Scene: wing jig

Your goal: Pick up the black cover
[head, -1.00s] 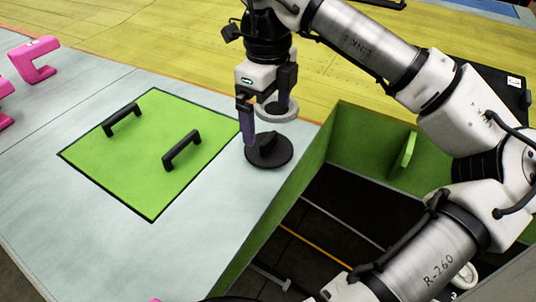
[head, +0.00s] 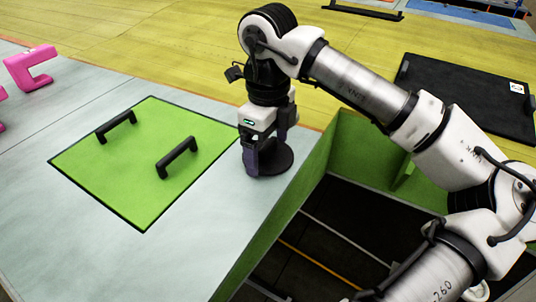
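The black cover (head: 285,160) is a round, flat black disc. It lies on the pale grey wing surface, between the green panel and the open bay. My gripper (head: 266,155) is lowered over it, pointing down. One finger is at the disc's left edge and the other is behind, towards its far right side. The fingers look apart. The raised grip on top of the disc is hidden by my gripper, so contact with it cannot be made out.
A green panel (head: 140,190) with two black handles lies flush in the surface to the left. The open bay (head: 330,230) with green walls is to the right. Pink brackets (head: 30,68) stand at the far left. A flat black panel (head: 470,95) lies at the right.

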